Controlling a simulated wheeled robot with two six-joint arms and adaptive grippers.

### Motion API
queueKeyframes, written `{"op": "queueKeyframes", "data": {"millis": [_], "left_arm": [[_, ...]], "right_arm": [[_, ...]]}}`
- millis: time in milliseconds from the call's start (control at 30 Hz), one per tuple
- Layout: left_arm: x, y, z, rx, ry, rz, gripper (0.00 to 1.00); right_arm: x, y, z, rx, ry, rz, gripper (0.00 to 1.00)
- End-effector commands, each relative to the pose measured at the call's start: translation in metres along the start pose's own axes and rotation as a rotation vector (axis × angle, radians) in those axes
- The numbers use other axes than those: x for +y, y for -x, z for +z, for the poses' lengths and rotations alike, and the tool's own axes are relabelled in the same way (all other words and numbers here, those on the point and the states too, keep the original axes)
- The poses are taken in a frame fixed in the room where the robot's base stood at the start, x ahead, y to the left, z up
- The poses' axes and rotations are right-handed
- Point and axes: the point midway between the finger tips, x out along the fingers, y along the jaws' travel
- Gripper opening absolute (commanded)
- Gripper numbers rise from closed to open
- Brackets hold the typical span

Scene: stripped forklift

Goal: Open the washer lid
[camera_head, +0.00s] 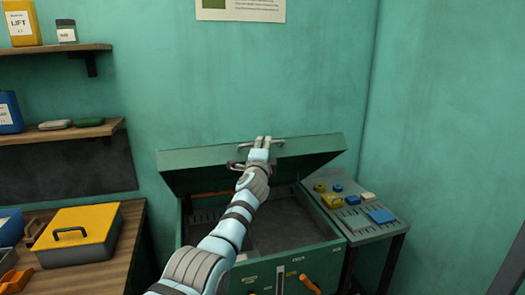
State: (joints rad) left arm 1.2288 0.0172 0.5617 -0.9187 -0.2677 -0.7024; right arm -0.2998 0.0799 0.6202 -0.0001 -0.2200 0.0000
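The washer is a green box with a dark basin (285,222) and a green lid (200,160). The lid is raised and tilted above the basin, so its dark underside and the inside of the basin show. A metal handle (279,142) sits on the lid's front edge. My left gripper (261,142) is at this handle, with its fingertips close together and overlapping it in the picture. Whether the fingers are shut around the handle cannot be made out. My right gripper is not in view.
A side shelf (375,232) with small yellow and blue pieces stands right of the washer. A wooden bench (130,240) with a yellow box (75,247) stands at the left. Wall shelves (60,135) hang above it. The green wall is close behind the lid.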

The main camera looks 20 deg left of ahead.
Motion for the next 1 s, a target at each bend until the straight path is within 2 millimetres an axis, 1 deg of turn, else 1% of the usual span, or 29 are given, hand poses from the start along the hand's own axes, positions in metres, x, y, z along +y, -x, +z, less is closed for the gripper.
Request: {"op": "queueKeyframes", "data": {"millis": [167, 267, 400, 500, 767, 1000], "left_arm": [[-0.001, 0.002, 0.002, -0.008, 0.002, -0.001, 0.31], [-0.007, 0.009, 0.004, -0.017, 0.005, -0.006, 0.31], [-0.014, 0.024, 0.002, -0.001, 0.002, -0.002, 0.31], [-0.022, 0.03, 0.002, 0.0, 0.0, 0.001, 0.31], [-0.034, 0.047, 0.004, 0.0, -0.001, 0.0, 0.31], [-0.042, 0.068, 0.005, 0.0, 0.001, -0.002, 0.31]], "right_arm": [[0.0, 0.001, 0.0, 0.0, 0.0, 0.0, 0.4], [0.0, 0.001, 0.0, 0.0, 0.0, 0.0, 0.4], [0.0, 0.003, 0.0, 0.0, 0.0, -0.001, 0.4], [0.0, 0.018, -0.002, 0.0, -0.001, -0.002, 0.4], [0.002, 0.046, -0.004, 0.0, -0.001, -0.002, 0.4], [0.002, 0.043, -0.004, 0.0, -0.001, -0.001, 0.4]]}}
